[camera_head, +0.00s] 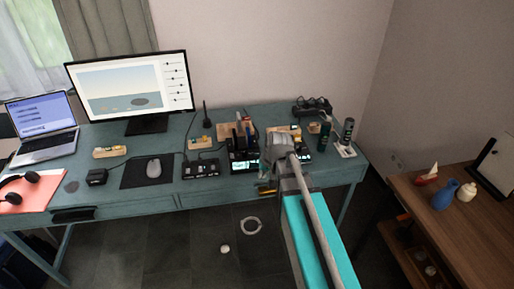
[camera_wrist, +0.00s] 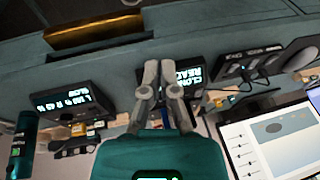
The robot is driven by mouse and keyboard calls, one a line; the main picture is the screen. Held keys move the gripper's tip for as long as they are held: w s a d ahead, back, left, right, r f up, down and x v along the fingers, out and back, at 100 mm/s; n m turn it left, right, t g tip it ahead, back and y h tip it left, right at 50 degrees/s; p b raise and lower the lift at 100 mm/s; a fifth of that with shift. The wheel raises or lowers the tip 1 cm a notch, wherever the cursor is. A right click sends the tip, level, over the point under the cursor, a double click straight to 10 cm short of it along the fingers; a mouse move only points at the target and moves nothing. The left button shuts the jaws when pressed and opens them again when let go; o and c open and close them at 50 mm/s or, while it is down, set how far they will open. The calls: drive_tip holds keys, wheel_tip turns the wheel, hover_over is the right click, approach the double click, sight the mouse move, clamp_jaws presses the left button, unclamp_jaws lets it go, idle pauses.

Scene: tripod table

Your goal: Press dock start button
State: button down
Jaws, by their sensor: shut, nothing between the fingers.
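A black dock (camera_wrist: 190,76) with a lit display reading "CLONE READY" is at the middle of the wrist view, which looks upside down. In the head view this dock (camera_head: 243,166) appears to stand near the desk's front edge, left of my arm. My gripper (camera_wrist: 160,68) is shut and empty, its fingertips in front of the dock and covering part of its face. Whether the tips touch it I cannot tell. I cannot make out a start button; the fingers may hide it. In the head view my arm hides the fingertips.
A second lit black device (camera_wrist: 65,105) stands beside the dock, with a dark green bottle (camera_wrist: 22,140) beyond it. A switch box (camera_head: 201,169) and a mouse (camera_head: 153,167) lie left of the dock on the teal desk (camera_head: 225,190). A brass handle (camera_wrist: 95,32) is on the desk front.

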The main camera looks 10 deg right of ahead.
drive_tip(key=w+r+t+y, duration=0.1)
drive_tip(key=w+r, duration=0.1)
drive_tip(key=w, duration=0.3)
drive_tip(key=w+d+r+m+t+y, duration=0.1)
drive_tip(key=w+r+t, duration=0.1)
drive_tip(key=w, duration=0.4)
drive_tip(key=w+r+t+y+p, duration=0.1)
drive_tip(key=w+r, duration=0.1)
drive_tip(key=w, duration=0.3)
drive_tip(key=shift+w+d+r+m, duration=0.2)
drive_tip(key=shift+r+m, duration=0.1)
drive_tip(key=shift+r, duration=0.1)
drive_tip(key=shift+f, duration=0.15)
drive_tip(key=b, duration=0.9)
approach(253, 153)
drive_tip(key=x, duration=0.5)
drive_tip(key=shift+w+a, duration=0.25)
drive_tip(key=shift+w, duration=0.15)
drive_tip(key=shift+f, duration=0.3)
drive_tip(key=shift+f+b, duration=0.3)
drive_tip(key=shift+b, duration=0.25)
idle(0.5)
drive_tip(key=shift+r, duration=0.2)
drive_tip(key=shift+r+p, duration=0.6)
drive_tip(key=shift+p, duration=0.2)
